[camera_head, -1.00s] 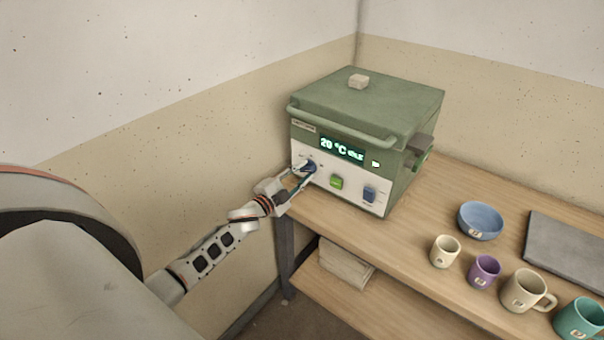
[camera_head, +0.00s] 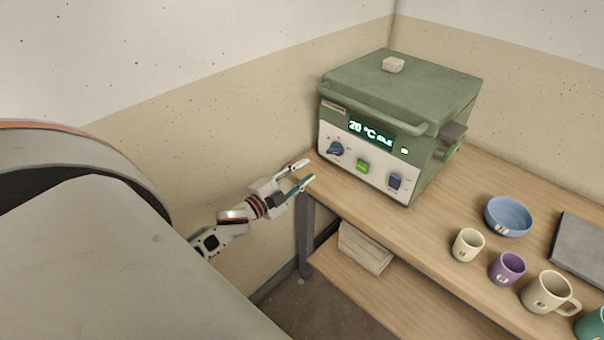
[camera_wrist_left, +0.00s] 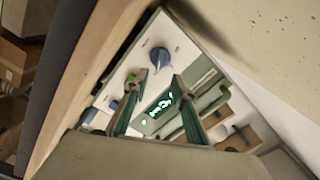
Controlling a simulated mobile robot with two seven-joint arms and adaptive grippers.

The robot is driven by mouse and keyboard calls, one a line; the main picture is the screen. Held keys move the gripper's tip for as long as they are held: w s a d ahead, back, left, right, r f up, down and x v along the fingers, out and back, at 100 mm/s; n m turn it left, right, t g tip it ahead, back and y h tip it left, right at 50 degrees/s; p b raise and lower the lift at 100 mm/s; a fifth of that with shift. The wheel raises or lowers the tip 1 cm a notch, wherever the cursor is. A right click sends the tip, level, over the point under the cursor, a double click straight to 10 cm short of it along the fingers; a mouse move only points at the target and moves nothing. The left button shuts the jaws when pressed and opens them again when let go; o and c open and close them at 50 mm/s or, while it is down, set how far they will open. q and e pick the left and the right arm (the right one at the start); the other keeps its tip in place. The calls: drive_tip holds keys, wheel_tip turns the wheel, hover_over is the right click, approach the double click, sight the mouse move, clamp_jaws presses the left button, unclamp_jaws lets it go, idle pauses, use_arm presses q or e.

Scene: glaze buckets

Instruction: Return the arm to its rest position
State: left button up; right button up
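My left gripper (camera_head: 306,174) is open and empty in the head view. It hangs in the air in front of the left end of the table, apart from the green kiln (camera_head: 400,95). The kiln's blue dial (camera_head: 335,149) is up and right of the fingertips and touches nothing of mine. In the left wrist view both fingers (camera_wrist_left: 165,100) are spread, and the dial (camera_wrist_left: 160,58) shows beyond them. The kiln's display (camera_head: 371,132) reads 20 °C, with a small word after it that looks like "IDLE". My right gripper is in neither view.
The wooden table (camera_head: 440,235) holds a blue bowl (camera_head: 508,216), a small cream cup (camera_head: 468,245), a purple cup (camera_head: 507,268), a cream mug (camera_head: 548,292), a teal mug (camera_head: 592,325) and a grey slab (camera_head: 585,245). A wall stands behind my left arm. Stacked boards (camera_head: 364,250) lie on the lower shelf.

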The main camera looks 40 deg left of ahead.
use_arm(q)
drive_tip(key=shift+s, duration=0.3)
idle(0.4)
drive_tip(key=s+d+f+n+g, duration=0.3)
drive_tip(key=s+d+f+n, duration=0.1)
drive_tip(key=s+d+f, duration=0.4)
drive_tip(key=s+d+f+n+g+h, duration=0.1)
drive_tip(key=s+d+f+n+g, duration=0.3)
drive_tip(key=s+d+f, duration=0.5)
drive_tip(key=s+d, duration=0.4)
drive_tip(key=d, duration=0.3)
drive_tip(key=shift+s+n, duration=0.2)
drive_tip(key=shift+n, duration=0.2)
drive_tip(key=shift+f, duration=0.1)
